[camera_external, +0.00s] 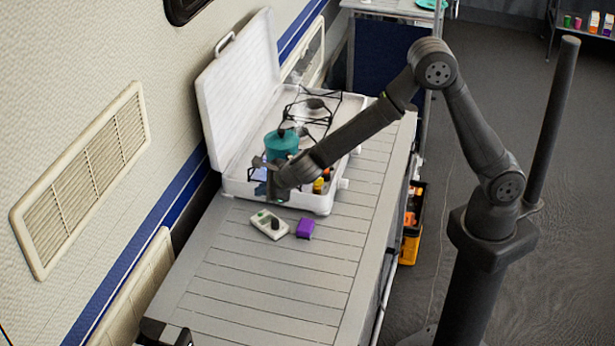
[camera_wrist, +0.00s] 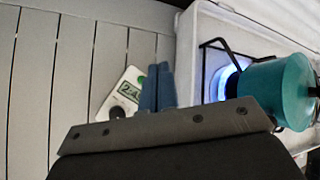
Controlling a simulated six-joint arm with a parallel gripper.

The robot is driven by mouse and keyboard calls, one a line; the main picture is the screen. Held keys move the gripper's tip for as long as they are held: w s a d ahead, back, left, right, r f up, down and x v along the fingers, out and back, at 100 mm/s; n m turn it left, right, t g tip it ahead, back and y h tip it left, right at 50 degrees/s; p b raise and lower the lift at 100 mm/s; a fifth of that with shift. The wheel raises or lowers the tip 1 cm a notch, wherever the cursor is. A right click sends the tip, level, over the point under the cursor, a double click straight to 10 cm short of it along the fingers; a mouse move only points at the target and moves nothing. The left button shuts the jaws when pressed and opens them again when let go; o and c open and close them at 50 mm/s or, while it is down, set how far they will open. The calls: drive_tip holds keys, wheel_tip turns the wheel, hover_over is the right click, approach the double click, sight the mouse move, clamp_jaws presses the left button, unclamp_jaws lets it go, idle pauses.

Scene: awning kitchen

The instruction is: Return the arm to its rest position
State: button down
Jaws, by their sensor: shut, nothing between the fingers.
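My arm reaches over the slatted counter, bent high at the elbow. My gripper (camera_external: 278,192) hangs at the front edge of the open white camp stove (camera_external: 315,202). Its two blue fingers (camera_wrist: 158,88) are together with nothing between them in the wrist view. They point toward the white device with a green display and dark knob (camera_wrist: 122,92), and partly cover it. That device (camera_external: 258,221) lies flat on the counter in the external view, apart from my gripper. A teal pot (camera_external: 281,145) is on the stove beside my wrist.
Blue flame (camera_wrist: 226,82) shows beside the pot in the wrist view. A purple block (camera_external: 305,228) lies near the device. The stove lid (camera_external: 238,85) stands up against the wall. Small colourful items (camera_external: 321,184) sit beside my wrist. The counter's near part (camera_external: 260,290) is mostly clear.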

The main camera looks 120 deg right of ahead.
drive_tip(key=shift+f, duration=0.1)
idle(0.3)
drive_tip(key=shift+f, duration=0.75)
drive_tip(key=shift+w+r, duration=0.1)
drive_tip(key=shift+r, duration=0.2)
wheel_tip(320, 180, up, 5)
drive_tip(key=shift+f, duration=0.1)
